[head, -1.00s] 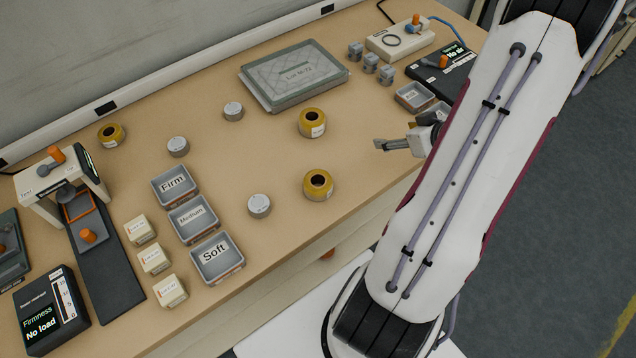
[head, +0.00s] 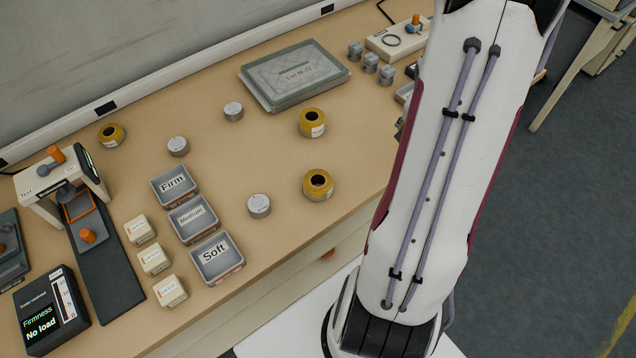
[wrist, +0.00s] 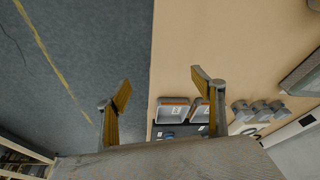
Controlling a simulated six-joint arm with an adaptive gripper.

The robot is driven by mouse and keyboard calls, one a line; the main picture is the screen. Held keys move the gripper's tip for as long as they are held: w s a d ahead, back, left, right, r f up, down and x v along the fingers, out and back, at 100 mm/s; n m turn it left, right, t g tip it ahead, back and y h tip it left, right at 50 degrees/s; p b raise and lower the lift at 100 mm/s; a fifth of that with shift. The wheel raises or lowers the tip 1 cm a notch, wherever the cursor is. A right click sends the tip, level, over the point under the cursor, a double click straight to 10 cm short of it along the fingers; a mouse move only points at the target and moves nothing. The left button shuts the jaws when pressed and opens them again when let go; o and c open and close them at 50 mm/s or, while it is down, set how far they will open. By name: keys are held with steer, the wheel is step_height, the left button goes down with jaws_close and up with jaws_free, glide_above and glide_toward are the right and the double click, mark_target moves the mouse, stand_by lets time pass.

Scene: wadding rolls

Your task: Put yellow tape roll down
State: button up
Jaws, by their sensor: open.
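Three yellow tape rolls lie flat on the table in the head view. One roll (head: 111,136) is at the back left, one roll (head: 312,123) is right of the middle, and one roll (head: 318,186) is nearer the front edge. My gripper (wrist: 162,92) is open and empty in the wrist view, its fingers spread across the table's edge with floor on the left. In the head view my arm hides most of the gripper, to the right of the rolls.
Trays marked Firm (head: 175,186), Medium (head: 194,218) and Soft (head: 217,259) stand left of the two right-hand rolls. Grey tins (head: 259,206) and a lidded case (head: 294,75) are nearby. Small bins (wrist: 173,109) show below the fingers. Bare table surrounds the rolls.

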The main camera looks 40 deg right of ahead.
steer(key=w+a+r+m+y, duration=0.3)
steer(key=a+m+y, duration=0.15)
steer(key=a, duration=0.65)
steer(key=m+y, duration=0.3)
glide_toward(322, 178)
steer(key=shift+x, duration=1.55)
steer(key=shift+d, duration=0.15)
steer(key=shift+f, duration=0.1)
steer(key=shift+x, duration=1.25)
